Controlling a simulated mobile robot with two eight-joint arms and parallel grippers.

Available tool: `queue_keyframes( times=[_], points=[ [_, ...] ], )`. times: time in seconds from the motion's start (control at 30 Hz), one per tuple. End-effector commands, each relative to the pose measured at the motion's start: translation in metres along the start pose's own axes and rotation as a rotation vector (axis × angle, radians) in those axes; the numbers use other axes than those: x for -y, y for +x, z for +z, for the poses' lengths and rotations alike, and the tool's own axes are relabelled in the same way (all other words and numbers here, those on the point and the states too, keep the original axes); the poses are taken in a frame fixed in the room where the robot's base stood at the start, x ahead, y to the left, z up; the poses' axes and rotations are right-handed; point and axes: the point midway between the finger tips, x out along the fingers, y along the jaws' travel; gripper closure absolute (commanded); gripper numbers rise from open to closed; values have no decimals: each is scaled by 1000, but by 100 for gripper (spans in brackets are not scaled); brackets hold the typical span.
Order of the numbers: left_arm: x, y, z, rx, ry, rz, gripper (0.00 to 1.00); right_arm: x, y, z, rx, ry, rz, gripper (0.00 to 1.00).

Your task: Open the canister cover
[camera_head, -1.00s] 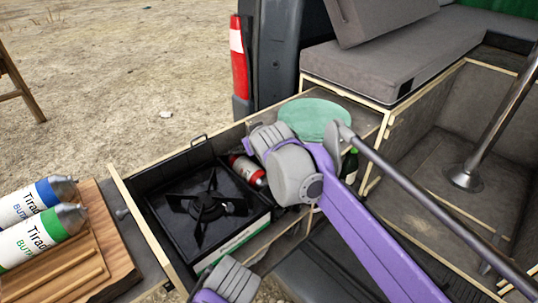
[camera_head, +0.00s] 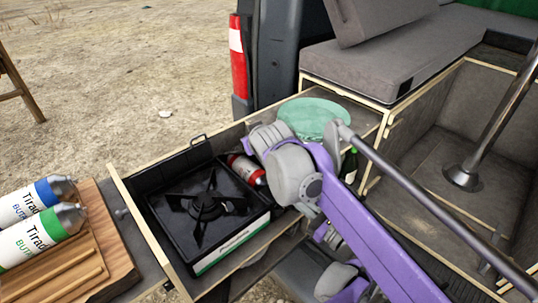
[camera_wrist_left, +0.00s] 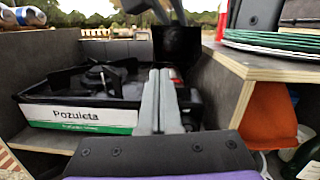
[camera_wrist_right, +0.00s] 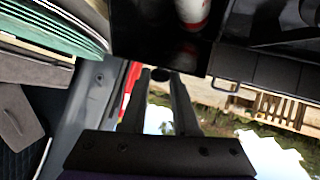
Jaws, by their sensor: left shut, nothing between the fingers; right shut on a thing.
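The black portable stove (camera_head: 208,209) sits in the pulled-out drawer, also seen in the left wrist view (camera_wrist_left: 80,115). Its red and white canister (camera_head: 246,170) is exposed in the side bay; it shows in the right wrist view (camera_wrist_right: 193,12). The canister cover (camera_wrist_left: 178,45) stands raised as a dark panel, also in the right wrist view (camera_wrist_right: 145,35). My right gripper (camera_wrist_right: 159,74) is shut on the cover's edge; the head view hides its fingers behind my arm. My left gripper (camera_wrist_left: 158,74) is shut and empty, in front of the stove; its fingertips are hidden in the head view.
Green plates (camera_head: 312,117) lie on a shelf to the right of the drawer. A green bottle (camera_head: 349,165) stands below it. Butane cans (camera_head: 43,237) lie on a wooden board at left. The drawer's wooden walls (camera_head: 150,233) surround the stove.

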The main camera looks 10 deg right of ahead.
Motion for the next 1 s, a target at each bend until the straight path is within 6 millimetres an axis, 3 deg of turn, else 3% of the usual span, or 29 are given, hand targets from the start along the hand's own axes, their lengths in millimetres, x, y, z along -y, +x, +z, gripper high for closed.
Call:
queue_keyframes(
  times=[0.1, 0.27, 0.37, 0.77, 1.0],
  points=[
    [17, -8, -6, 43, 69, -35, 100, 0, 0, 0, 0, 0, 0, 100],
    [24, -6, -8, 64, 105, -49, 100, 0, 0, 0, 1, 0, 1, 100],
    [24, 6, -7, 65, 106, -49, 100, 0, 0, 0, 1, 0, 1, 100],
    [28, 90, -2, 64, 106, -46, 100, 0, 0, 0, 1, 0, 1, 100],
    [32, 111, 22, 63, 103, -49, 100, 0, 0, 0, 1, 0, 1, 100]
  ],
)
